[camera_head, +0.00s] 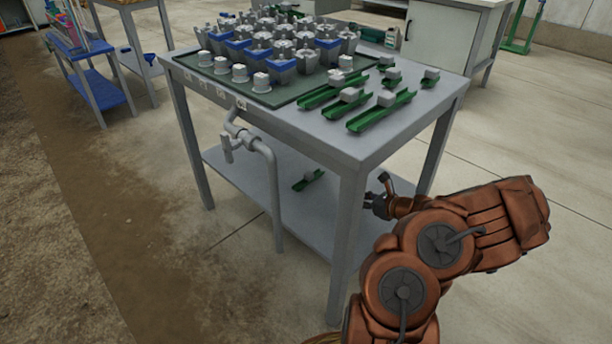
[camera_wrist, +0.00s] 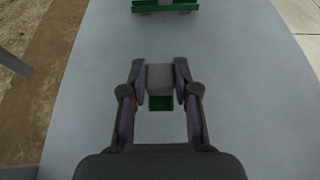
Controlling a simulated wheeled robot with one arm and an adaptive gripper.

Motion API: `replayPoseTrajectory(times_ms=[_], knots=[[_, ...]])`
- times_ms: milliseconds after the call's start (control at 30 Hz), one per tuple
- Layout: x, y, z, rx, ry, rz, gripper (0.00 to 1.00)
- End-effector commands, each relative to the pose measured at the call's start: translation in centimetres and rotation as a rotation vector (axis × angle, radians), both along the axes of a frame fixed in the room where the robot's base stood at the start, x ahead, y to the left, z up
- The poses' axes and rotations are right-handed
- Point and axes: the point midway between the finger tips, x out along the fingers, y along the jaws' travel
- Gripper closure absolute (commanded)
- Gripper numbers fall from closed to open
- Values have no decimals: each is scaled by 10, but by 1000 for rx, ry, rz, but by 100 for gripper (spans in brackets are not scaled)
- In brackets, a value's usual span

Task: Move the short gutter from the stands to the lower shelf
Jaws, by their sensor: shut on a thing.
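My gripper (camera_wrist: 160,82) is shut on the grey block of a short green gutter (camera_wrist: 161,103) in the wrist view. The gutter is over or on the grey lower shelf (camera_wrist: 235,75); I cannot tell whether it touches. In the head view my gripper (camera_head: 376,202) is low under the tabletop, at the right end of the lower shelf (camera_head: 245,177), and the held gutter cannot be made out. Another green gutter with a grey block (camera_head: 308,180) lies on the shelf. It shows cut off at the top of the wrist view (camera_wrist: 165,6).
The tabletop (camera_head: 335,145) above bears several green gutters with grey blocks (camera_head: 380,110) and a tray (camera_head: 285,98) of grey and blue pots. A table leg (camera_head: 348,240) and a grey pipe with a valve (camera_head: 272,185) stand at the front. The shelf is clear around the gripper.

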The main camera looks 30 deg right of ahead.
Motion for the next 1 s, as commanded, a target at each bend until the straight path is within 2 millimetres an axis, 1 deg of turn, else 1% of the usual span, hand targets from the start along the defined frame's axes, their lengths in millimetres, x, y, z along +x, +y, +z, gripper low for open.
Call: replayPoseTrajectory(times_ms=[33,100,200,300,400,467,567,667,767,1000], knots=[[10,20,0,6,-5,13,100],[19,40,1,5,-3,20,100],[31,65,6,4,-4,28,100],[38,81,9,1,-4,32,100],[42,89,10,3,1,30,100],[45,90,10,1,2,31,100],[52,85,7,-3,5,31,100],[65,78,6,-4,1,34,100],[77,66,3,-6,6,30,100],[111,46,1,-5,2,33,100]])
